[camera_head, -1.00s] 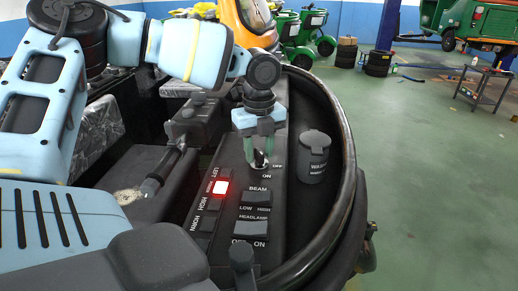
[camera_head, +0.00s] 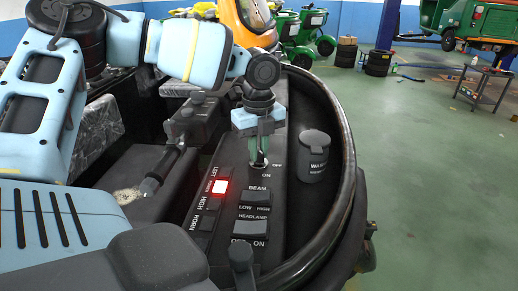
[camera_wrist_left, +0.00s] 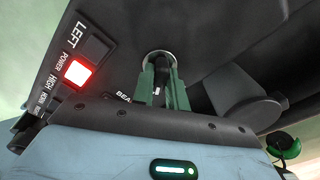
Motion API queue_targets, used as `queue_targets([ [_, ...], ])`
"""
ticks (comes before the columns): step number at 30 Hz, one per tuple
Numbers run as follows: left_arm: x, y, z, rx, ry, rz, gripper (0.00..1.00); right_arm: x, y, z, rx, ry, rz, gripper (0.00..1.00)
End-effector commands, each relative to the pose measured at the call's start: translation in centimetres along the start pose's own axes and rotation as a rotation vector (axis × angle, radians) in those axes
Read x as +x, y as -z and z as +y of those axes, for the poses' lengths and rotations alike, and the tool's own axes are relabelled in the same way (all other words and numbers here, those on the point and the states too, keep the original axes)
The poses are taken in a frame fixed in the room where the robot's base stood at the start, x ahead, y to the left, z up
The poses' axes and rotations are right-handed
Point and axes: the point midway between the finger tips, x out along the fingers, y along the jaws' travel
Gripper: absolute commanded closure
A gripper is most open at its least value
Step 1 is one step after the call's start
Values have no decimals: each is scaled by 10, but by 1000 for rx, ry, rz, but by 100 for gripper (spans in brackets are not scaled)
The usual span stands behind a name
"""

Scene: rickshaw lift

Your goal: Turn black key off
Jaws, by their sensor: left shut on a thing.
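The black key (camera_head: 262,164) stands in a lock with a silver ring (camera_wrist_left: 157,57) on the dark dashboard panel, between the OFF and ON labels. My left gripper (camera_head: 259,152) reaches down from above with its green fingers shut on the key. My right gripper is not in view.
A lit red power switch (camera_head: 220,187) is left of the key. Beam (camera_head: 255,195) and headlamp (camera_head: 250,230) switches lie below it. A capped washer-fluid reservoir (camera_head: 314,157) stands close on the right. The curved black rim (camera_head: 349,170) bounds the panel; open floor lies beyond.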

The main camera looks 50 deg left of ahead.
Motion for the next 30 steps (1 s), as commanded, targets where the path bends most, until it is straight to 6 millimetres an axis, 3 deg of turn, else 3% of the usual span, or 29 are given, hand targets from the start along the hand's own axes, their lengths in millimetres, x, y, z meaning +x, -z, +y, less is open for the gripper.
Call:
queue_targets([
  [30,0,0,0,-839,0,2,100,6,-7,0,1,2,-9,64],
])
